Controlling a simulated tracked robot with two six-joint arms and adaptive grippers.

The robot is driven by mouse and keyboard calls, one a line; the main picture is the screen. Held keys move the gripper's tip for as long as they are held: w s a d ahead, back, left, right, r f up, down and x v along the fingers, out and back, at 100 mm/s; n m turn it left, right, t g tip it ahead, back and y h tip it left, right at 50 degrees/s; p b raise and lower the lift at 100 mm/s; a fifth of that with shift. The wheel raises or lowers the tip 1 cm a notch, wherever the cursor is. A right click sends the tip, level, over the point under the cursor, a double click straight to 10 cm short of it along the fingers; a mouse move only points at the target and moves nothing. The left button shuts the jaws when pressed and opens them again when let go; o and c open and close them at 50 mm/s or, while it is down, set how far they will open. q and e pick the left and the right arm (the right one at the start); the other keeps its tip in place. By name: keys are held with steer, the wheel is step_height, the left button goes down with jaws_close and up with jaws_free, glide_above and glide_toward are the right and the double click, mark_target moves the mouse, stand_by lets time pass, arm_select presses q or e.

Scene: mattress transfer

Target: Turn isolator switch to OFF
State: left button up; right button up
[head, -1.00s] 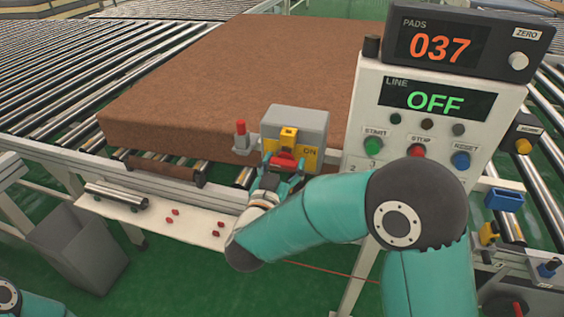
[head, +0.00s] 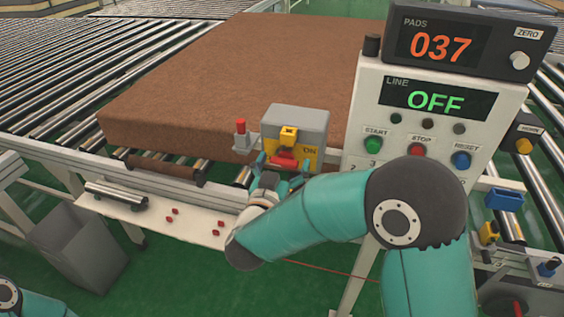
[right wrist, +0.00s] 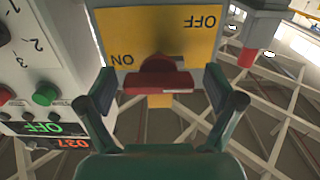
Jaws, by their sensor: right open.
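The isolator switch is a grey box (head: 297,121) with a yellow face plate at the front of the conveyor, beside the control post. Its red handle (head: 285,160) lies roughly crosswise on the plate, with ON readable at its right. In the right wrist view, seen upside down, the red handle (right wrist: 158,84) sits close to the ON label, with OFF at the upper right. My right gripper (head: 283,164) is open, one finger on each side of the handle, with visible gaps. It also shows in the wrist view (right wrist: 158,92). My left gripper is out of view.
The control post (head: 365,140) stands right of the switch; its line display (head: 438,101) reads OFF and the pads display (head: 440,44) reads 037. A brown mattress (head: 220,80) lies on rollers behind. A red-topped post (head: 241,131) stands left of the switch.

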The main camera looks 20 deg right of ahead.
steer(key=v, duration=1.2)
steer(key=shift+w+f, duration=0.1)
steer(key=w+d+f+g, duration=0.2)
steer(key=d+f+g, duration=0.3)
steer(key=d+f, duration=1.25)
step_height(320, 180, down, 13)
steer(key=s+a+n+g+y, duration=0.1)
steer(key=s+n+g+y, duration=0.15)
steer(key=y, duration=0.25)
steer(key=s+a+f+n+g+y, duration=0.1)
steer(key=s+a+f+g+y, duration=0.2)
steer(key=s+a, duration=0.4)
steer(key=s+a+f+n+g+y, duration=0.1)
steer(key=s+a+f+g+y, duration=0.3)
steer(key=s, duration=0.5)
steer(key=a+f+y, duration=0.2)
steer(key=a, duration=0.1)
steer(key=shift+s+a, duration=0.3)
steer(key=shift+s, duration=0.1)
